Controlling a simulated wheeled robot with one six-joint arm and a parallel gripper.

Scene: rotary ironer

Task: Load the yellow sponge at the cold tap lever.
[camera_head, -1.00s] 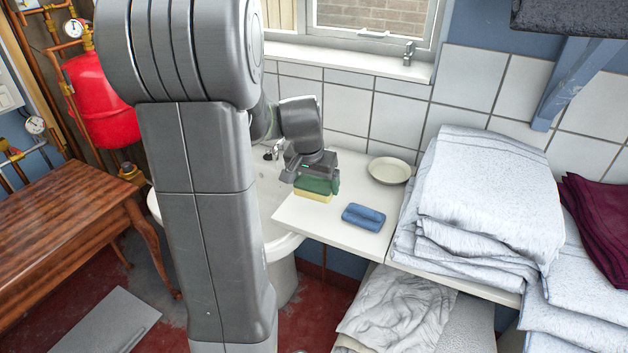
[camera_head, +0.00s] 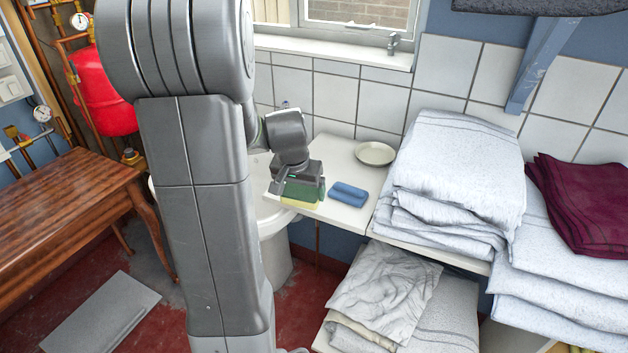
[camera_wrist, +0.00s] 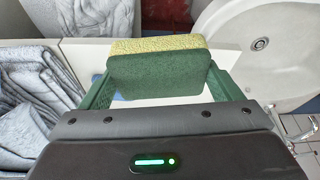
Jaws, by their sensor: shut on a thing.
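My gripper (camera_head: 300,190) is shut on the yellow sponge (camera_head: 300,203), which has a dark green scouring side. In the wrist view the sponge (camera_wrist: 158,70) is clamped between the two green fingers, with its green face toward the camera and a yellow edge beyond. The sponge is at the left front part of the white counter; its exact height above it is unclear. A small blue-tipped fitting (camera_head: 285,104) shows behind my arm near the tiles; I cannot tell whether it is the cold tap lever. Chrome fittings (camera_wrist: 298,130) show at the wrist view's right edge.
A blue sponge (camera_head: 349,194) lies on the counter (camera_head: 335,158) to the right, with a round dish (camera_head: 375,153) behind it. Folded white linen (camera_head: 455,165) is stacked further right. The white basin (camera_wrist: 265,55) lies beside the counter, partly hidden by my arm in the head view.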

